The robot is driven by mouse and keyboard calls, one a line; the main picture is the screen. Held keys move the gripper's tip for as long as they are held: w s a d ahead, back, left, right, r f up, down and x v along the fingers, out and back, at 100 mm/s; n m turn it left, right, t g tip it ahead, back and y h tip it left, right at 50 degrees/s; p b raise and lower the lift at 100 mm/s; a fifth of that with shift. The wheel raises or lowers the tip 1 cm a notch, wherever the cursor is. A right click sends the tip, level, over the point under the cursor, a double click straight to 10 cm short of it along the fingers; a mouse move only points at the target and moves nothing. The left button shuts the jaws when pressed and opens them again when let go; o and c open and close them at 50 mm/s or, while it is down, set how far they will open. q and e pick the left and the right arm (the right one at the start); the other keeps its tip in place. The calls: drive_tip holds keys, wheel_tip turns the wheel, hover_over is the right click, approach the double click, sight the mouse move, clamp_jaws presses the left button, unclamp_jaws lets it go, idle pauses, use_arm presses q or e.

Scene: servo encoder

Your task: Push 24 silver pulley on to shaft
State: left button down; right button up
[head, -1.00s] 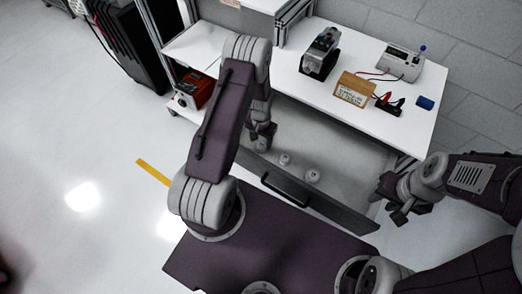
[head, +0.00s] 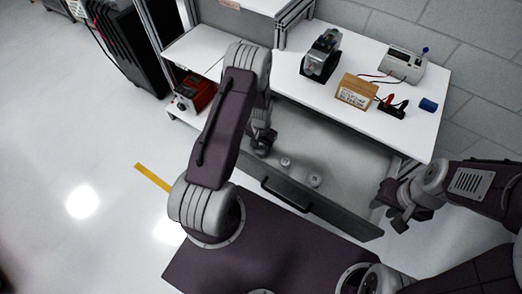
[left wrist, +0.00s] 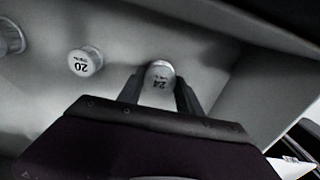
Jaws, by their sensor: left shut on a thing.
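The silver pulley marked 24 (left wrist: 161,79) is between the fingers of my left gripper (left wrist: 160,92) in the left wrist view. In the head view my left gripper (head: 262,146) reaches into the left part of the open drawer and hides this pulley. My right gripper (head: 394,208) is to the right of the drawer, touching nothing that I can see; its finger gap is unclear. A grey and black device (head: 321,55) stands on the white bench. A shaft is too small to make out.
A pulley marked 20 (left wrist: 85,62) and another pulley (left wrist: 10,38) lie in the drawer (head: 340,212). The bench (head: 300,88) above holds a wooden box (head: 356,92), a meter (head: 402,65) and a blue cylinder (head: 428,104). Drawer walls stand close to my left gripper.

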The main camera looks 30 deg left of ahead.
sight(261, 149)
use_arm(q)
wheel_tip(261, 149, up, 7)
drive_tip(key=p, duration=0.5)
drive_tip(key=shift+r+p, duration=0.1)
drive_tip(key=shift+p, duration=0.3)
